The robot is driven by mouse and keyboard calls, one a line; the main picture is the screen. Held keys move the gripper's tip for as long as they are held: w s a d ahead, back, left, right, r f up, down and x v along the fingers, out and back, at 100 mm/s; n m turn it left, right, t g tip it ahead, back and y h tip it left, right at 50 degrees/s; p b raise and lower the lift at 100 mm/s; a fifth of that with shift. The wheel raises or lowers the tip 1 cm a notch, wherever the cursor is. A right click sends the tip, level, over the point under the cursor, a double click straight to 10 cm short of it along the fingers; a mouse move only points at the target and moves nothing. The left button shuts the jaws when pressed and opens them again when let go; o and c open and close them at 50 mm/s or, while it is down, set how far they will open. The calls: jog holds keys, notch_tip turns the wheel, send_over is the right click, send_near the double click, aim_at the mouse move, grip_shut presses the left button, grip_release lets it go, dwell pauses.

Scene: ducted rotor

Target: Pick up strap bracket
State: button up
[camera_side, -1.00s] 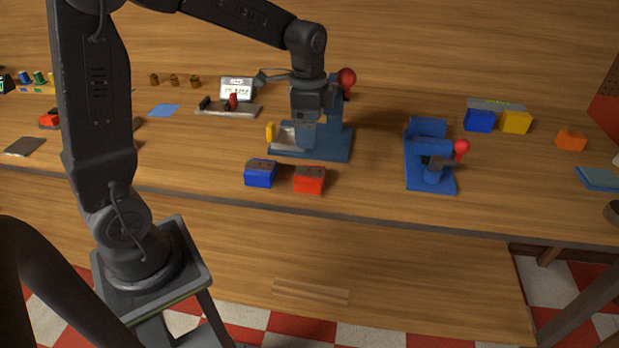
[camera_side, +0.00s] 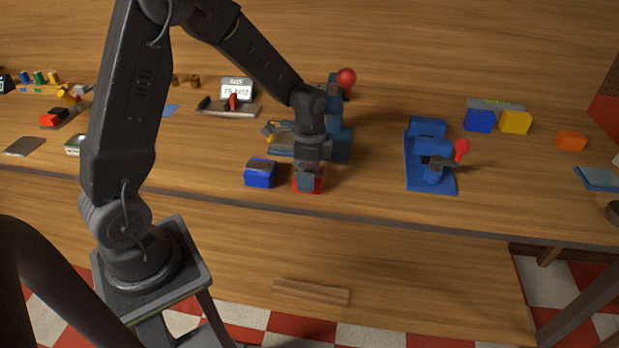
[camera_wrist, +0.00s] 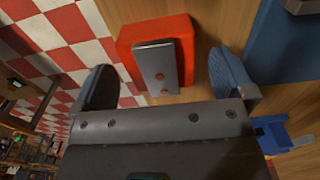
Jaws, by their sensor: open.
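A flat grey metal strip with two holes, which looks like the strap bracket (camera_wrist: 157,62), lies on a red block (camera_wrist: 182,30) in the wrist view. In the side view the red block (camera_side: 320,186) stands near the table's front edge, mostly hidden behind my gripper (camera_side: 308,182). In the wrist view my gripper (camera_wrist: 162,66) is open. Its two blue-grey fingers are on either side of the red block and strip, with gaps. The strip sits between them and is not gripped. A blue block (camera_side: 260,175) with a dark strip on top stands to the left.
A blue press-like fixture (camera_side: 340,148) with a red ball knob is just behind my gripper. A second blue fixture (camera_side: 430,175) stands to the right. A grey scale-like device (camera_side: 228,107) with a display is at the back. Table between the two fixtures is clear.

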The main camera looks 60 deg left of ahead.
jog(key=shift+f, duration=1.25)
jog(key=c, duration=1.1)
jog(key=shift+r, duration=0.15)
